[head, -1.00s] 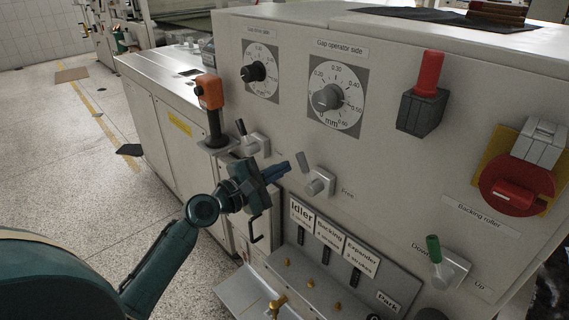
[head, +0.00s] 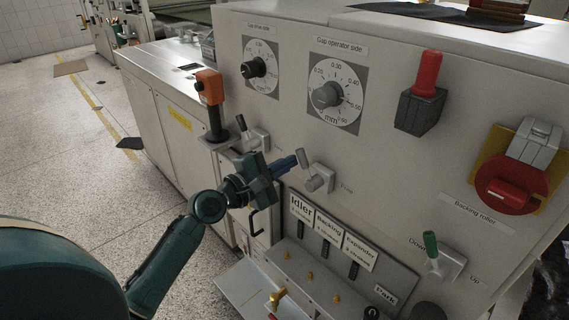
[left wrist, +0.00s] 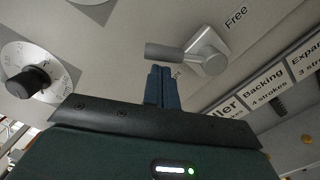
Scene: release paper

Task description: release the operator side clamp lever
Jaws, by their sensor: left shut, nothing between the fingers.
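The clamp lever is a small grey handle (head: 302,158) on a light square mount (head: 319,179) on the machine's front panel, beside a small label. The handle tilts up and to the left. In the left wrist view the handle (left wrist: 164,51) points left from its pivot, and the label reads "Free". My left gripper (head: 299,162) has its blue fingers shut and empty, with the tips right beside the handle. In the left wrist view the fingertips (left wrist: 161,70) are just below the handle; I cannot tell whether they touch. My right gripper is not in view.
A similar lever (head: 254,136) sits to the left, behind my gripper. An orange-topped handset (head: 209,92) stands near it. Gap dials (head: 336,95) are above. A sloped panel (head: 335,270) with slots and brass knobs is below. A red rotary switch (head: 506,192) is at right.

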